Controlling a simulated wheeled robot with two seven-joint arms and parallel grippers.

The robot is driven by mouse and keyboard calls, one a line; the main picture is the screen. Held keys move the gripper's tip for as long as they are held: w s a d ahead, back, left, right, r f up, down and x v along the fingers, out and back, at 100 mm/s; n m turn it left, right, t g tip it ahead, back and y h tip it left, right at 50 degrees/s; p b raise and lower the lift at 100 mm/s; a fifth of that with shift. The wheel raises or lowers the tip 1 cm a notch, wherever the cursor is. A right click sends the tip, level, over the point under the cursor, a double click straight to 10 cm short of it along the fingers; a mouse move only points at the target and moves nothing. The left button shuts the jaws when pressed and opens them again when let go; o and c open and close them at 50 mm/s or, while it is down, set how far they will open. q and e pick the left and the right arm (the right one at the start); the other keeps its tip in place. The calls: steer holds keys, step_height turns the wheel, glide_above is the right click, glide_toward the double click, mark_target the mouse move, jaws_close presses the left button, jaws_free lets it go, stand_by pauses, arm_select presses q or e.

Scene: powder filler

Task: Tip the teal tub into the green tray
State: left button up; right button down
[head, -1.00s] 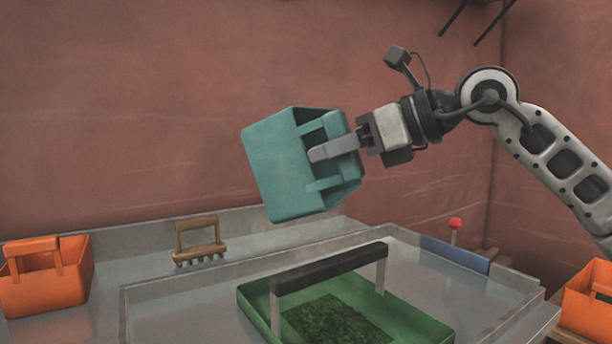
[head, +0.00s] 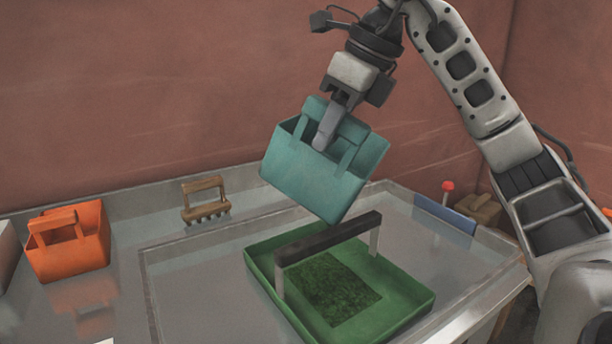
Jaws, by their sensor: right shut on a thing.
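The teal tub (head: 305,172) hangs in the air above the back of the green tray, tilted with its lower right corner down. My right gripper (head: 326,128) is shut on the tub's handle from above. The tub's open top faces up towards the gripper, and its inside is mostly hidden. The green tray (head: 408,300) sits on the metal worktop. It has a dark handle bar across it and a patch of dark green stuff on its floor. My left gripper is not in view.
An orange tub (head: 72,255) stands at the left of the worktop (head: 190,290). A brown hand rake (head: 205,203) lies near the back wall. A blue block (head: 444,214) and a red-topped stick (head: 447,187) are at the right edge.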

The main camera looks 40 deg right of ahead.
steer(key=shift+s+d+r+g+h, duration=0.1)
steer(key=shift+d+r+g+h, duration=0.05)
steer(key=shift+r+g+h, duration=0.5)
steer(key=shift+g+h, duration=0.1)
steer(key=shift+g, duration=0.5)
steer(key=shift+r+g+h, duration=0.15)
steer(key=shift+g+h, duration=0.1)
steer(key=shift+g, duration=0.5)
